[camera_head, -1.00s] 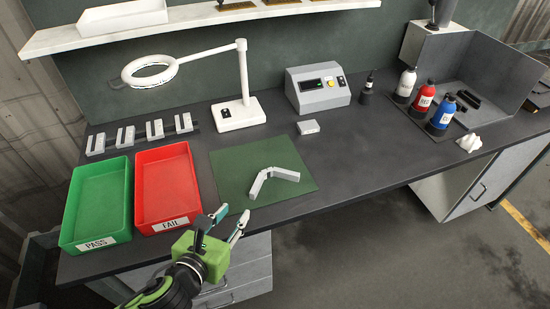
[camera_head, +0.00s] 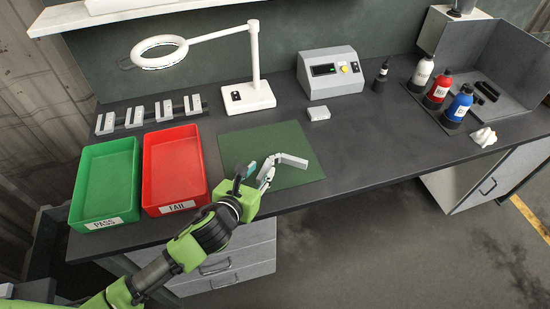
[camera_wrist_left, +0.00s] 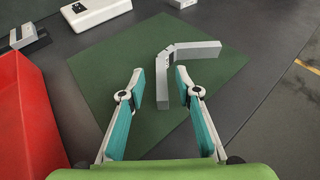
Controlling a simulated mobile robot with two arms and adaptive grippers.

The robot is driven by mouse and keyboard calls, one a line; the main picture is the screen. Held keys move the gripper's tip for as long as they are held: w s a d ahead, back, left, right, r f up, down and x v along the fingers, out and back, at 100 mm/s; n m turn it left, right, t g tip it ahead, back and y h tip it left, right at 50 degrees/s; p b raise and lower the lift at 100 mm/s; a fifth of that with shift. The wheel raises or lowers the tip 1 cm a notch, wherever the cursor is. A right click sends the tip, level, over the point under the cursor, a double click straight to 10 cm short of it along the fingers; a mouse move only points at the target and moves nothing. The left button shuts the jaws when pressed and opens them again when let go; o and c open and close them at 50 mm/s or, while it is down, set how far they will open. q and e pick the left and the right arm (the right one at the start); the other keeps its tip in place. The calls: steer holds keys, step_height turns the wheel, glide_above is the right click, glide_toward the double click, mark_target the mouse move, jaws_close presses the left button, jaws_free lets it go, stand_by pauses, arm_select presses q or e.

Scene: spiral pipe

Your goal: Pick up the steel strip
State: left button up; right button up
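The steel strip is a light grey, bent piece (camera_head: 291,160) lying on the green mat (camera_head: 232,145). My left gripper (camera_head: 259,172) is open and empty, at the front left of the strip. Its two teal-padded fingers (camera_wrist_left: 159,88) are apart in the left wrist view. I cannot tell whether a finger touches the strip. My right gripper is not in view.
A red FAIL tray (camera_head: 150,175) and a green PASS tray (camera_head: 78,190) stand left of the mat. Behind are a magnifier lamp (camera_head: 250,97), a grey instrument (camera_head: 330,88) and a small grey block (camera_head: 319,114). Bottles stand at the right.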

mark_target(267, 165)
arm_select(q)
steer(key=x, duration=0.3)
steer(key=shift+w+d, duration=0.25)
steer(key=shift+w, duration=0.05)
jaws_close()
steer(key=shift+r, duration=0.2)
step_height(267, 165, up, 4)
steer(key=shift+s+f, duration=0.15)
steer(key=s+r+b, duration=0.1)
steer(key=s+r, duration=0.8)
steer(key=s, duration=0.4)
steer(key=shift+s+a+r, duration=0.15)
steer(key=shift+s+a, duration=0.2)
steer(key=shift+a, duration=0.05)
